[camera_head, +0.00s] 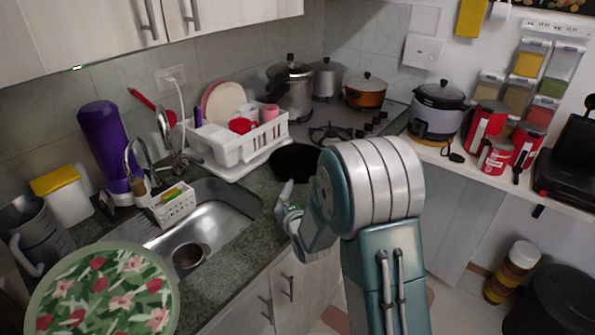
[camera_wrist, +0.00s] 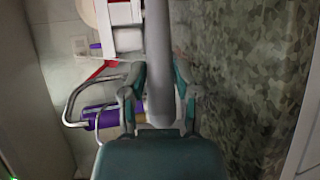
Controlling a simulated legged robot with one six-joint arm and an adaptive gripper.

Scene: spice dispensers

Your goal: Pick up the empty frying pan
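The black frying pan (camera_head: 295,162) lies on the dark green counter in front of the white dish rack, with nothing visible in it. My gripper (camera_head: 287,196) is just below the pan in the head view, near a pale bar that points to it. In the wrist view my gripper (camera_wrist: 160,75) has its two fingers apart. A long grey bar (camera_wrist: 157,40) runs between them and looks like the pan's handle. Small gaps seem to show on both sides. Part of the pan's front right side is hidden behind my arm.
The dish rack (camera_head: 240,140) stands close behind the pan. The sink (camera_head: 200,220) with a small pot is to the left. The stove (camera_head: 335,133) holds pots behind the pan. A purple bottle (camera_head: 104,140) stands by the faucet.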

